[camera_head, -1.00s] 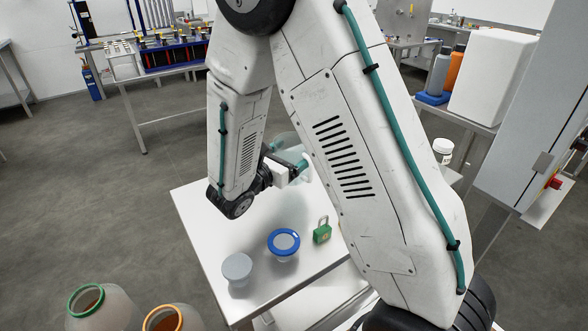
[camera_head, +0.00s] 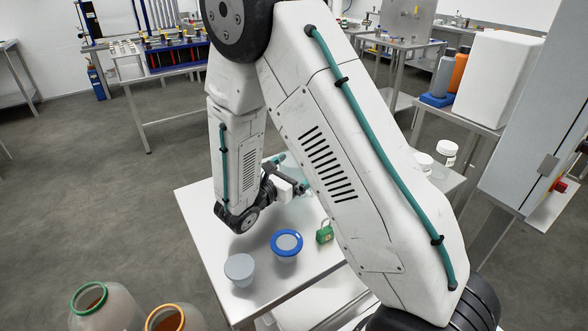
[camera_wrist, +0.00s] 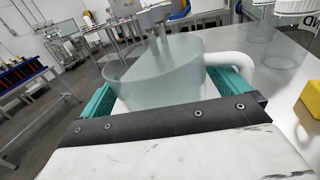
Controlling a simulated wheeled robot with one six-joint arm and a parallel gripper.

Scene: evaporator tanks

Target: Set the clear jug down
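The clear jug (camera_wrist: 160,75) fills the middle of the wrist view, a see-through pale cup with a white handle (camera_wrist: 236,60) at its right. My gripper (camera_wrist: 168,84) has its teal fingers on both sides of the jug and appears closed on it. In the head view the jug (camera_head: 291,170) is mostly hidden behind my arm, over the far part of the white table (camera_head: 207,217). I cannot tell whether its base touches the table.
On the table's near part are a grey-topped vessel (camera_head: 240,268), a blue-rimmed vessel (camera_head: 286,244) and a green padlock (camera_head: 324,234). A yellow object (camera_wrist: 312,108) and white-lidded clear jars (camera_wrist: 290,40) are at right in the wrist view. Orange-rimmed (camera_head: 166,318) and green-rimmed (camera_head: 90,298) jars stand lower left.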

